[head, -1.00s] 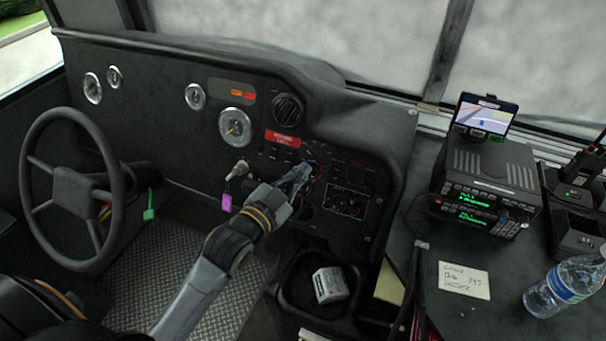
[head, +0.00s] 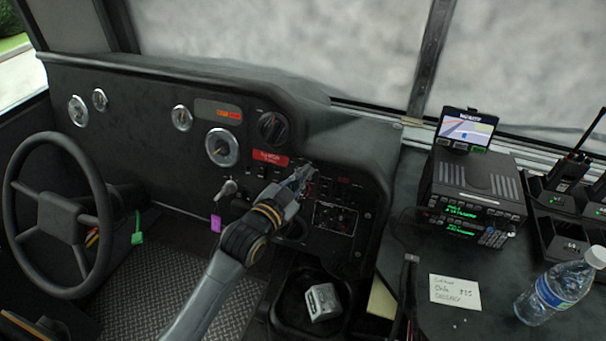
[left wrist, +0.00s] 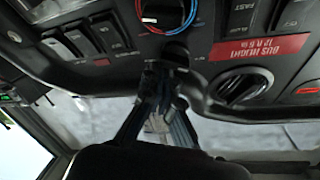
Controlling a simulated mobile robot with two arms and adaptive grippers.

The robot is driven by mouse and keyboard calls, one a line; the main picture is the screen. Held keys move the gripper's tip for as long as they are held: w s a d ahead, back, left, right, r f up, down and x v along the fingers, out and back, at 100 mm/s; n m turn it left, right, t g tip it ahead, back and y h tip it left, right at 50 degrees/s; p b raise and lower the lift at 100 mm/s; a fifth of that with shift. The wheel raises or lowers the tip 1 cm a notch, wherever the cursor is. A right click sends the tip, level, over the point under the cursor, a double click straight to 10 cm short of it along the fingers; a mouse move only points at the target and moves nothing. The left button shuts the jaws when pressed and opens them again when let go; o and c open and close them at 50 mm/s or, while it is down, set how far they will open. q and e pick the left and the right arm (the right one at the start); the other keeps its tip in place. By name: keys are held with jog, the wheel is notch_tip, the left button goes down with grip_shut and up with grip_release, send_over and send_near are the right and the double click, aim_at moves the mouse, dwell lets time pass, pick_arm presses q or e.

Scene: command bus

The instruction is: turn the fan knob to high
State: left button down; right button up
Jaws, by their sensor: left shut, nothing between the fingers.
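A large round black knob (head: 271,127) sits on the dashboard above a red label; no fan marking is readable on it. In the left wrist view, which is upside down, this ridged knob (left wrist: 243,82) is beside the red label. My left gripper (head: 303,172) is shut and empty, in front of the panel, right of and below the large knob. Its fingers (left wrist: 163,85) partly cover the panel. My right gripper is not in view.
Rocker switches (left wrist: 88,38) line the panel near the gripper. A key with a purple tag (head: 216,223) hangs left of my arm, beyond it the steering wheel (head: 58,212). A bin (head: 283,318) is below; a radio (head: 472,195) and bottle (head: 556,290) are right.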

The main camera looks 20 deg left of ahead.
pick_arm(q)
jog(key=shift+m, duration=0.3)
jog(key=shift+f+m+g+h+p, duration=0.1)
jog(key=shift+m+g+h+p, duration=0.25)
jog(key=shift+m+p, duration=0.6)
